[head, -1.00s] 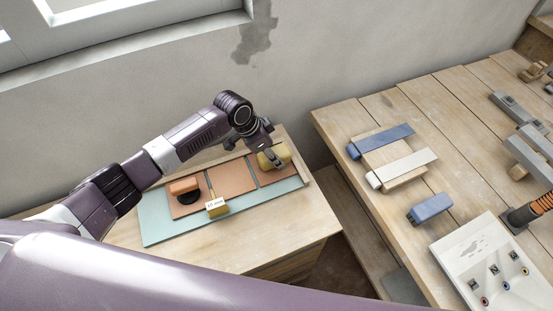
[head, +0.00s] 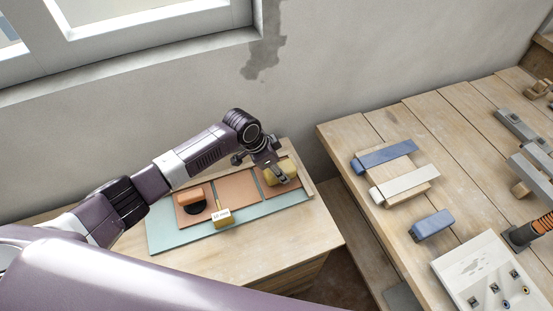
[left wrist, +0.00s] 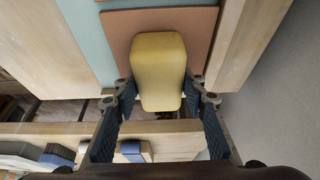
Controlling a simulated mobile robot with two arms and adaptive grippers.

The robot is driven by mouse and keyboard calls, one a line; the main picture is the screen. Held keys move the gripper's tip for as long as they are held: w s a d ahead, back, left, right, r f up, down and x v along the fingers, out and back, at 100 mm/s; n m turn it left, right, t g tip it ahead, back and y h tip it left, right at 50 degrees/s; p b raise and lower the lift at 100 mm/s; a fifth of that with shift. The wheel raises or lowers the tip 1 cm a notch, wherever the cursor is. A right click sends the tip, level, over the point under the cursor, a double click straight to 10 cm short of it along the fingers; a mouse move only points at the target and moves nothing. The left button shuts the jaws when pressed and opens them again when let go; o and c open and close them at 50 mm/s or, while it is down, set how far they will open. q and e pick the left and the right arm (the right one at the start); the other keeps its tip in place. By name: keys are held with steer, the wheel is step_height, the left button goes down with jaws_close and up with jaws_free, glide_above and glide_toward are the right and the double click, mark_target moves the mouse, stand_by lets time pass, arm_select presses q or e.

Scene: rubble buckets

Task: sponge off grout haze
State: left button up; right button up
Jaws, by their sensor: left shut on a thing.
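A yellow sponge (head: 286,169) is on or just over the right-hand terracotta tile (head: 267,187); I cannot tell if it touches. My left gripper (head: 279,174) is shut on the sponge from above. In the left wrist view the sponge (left wrist: 160,62) sits between the two fingers of the gripper (left wrist: 161,92), with the tile (left wrist: 203,30) behind it. A middle tile (head: 238,188) and a left tile lie beside it on a pale teal board (head: 170,236). No haze can be made out at this size. My right gripper is not in view.
A wooden bench (head: 335,140) on the right holds blue and white blocks and a white panel (head: 470,270). A wall stands behind.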

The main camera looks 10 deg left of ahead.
arm_select(q)
steer(key=shift+s+d, duration=0.3)
steer(key=shift+s, duration=0.1)
steer(key=shift+s+d+r+p, duration=0.1)
steer(key=shift+s+d+p, duration=0.45)
steer(key=shift+s+p, duration=0.45)
steer(key=shift+s+d+p, duration=0.6)
steer(key=shift+p, duration=0.15)
steer(key=shift+w+r, duration=0.1)
steer(key=shift+r, duration=0.1)
step_height(320, 180, up, 6)
steer(key=p, duration=0.6)
steer(key=shift+r+p, duration=0.25)
steer(key=shift+p, duration=0.15)
